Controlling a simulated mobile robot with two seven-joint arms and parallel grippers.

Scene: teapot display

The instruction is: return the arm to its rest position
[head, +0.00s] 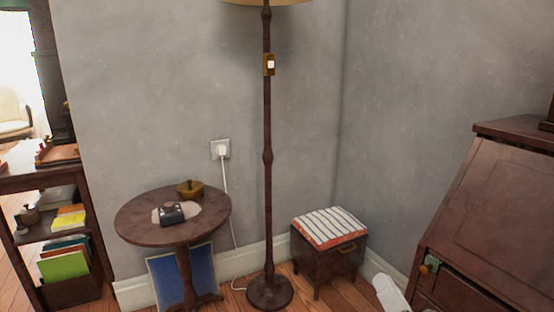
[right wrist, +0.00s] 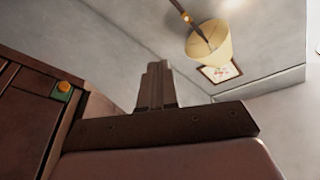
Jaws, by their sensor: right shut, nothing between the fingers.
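My right gripper (right wrist: 155,85) shows in the right wrist view, its dark fingers together and nothing between them. It points up into free space, with grey wall and ceiling behind it. In the head view only a white part of my right arm shows, at the bottom edge left of the desk; its fingers cannot be made out there. My left gripper is not in view.
A slanted wooden desk (head: 486,215) with a green and orange fitting (head: 430,264) stands close on the right. A floor lamp (head: 267,190), a striped-top stool (head: 328,264) and a round table (head: 140,232) stand by the wall. A shelf (head: 30,184) is at left.

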